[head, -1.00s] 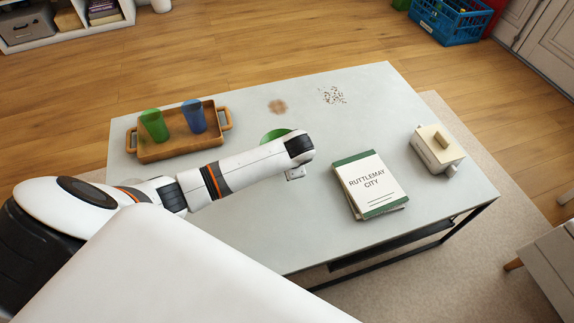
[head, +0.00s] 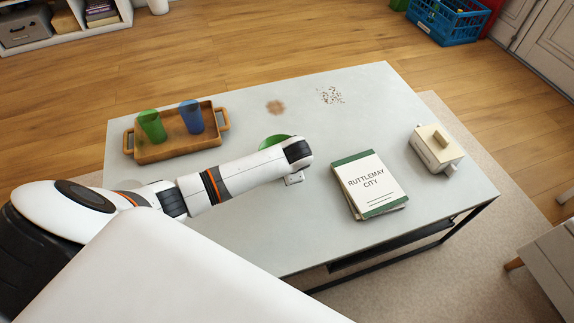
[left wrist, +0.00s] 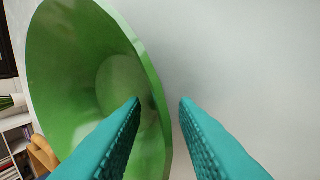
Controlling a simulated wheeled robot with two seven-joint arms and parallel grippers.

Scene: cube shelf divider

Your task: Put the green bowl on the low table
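The green bowl (head: 272,141) is over the middle of the low table (head: 290,225), mostly hidden behind my left arm in the head view. In the left wrist view, the bowl (left wrist: 85,70) fills the left side, with its hollow facing the camera. My left gripper (left wrist: 160,101) has its teal fingers apart, one on each side of the bowl's near rim, with visible gaps at the tips. In the head view its fingers are hidden by the wrist. I cannot tell whether the bowl's base touches the table. My right gripper is not in view.
A wooden tray (head: 175,152) holds a green cup (head: 151,127) and a blue cup (head: 191,116) at the back left. A brown stain (head: 276,107) and dark crumbs (head: 331,95) lie at the back.

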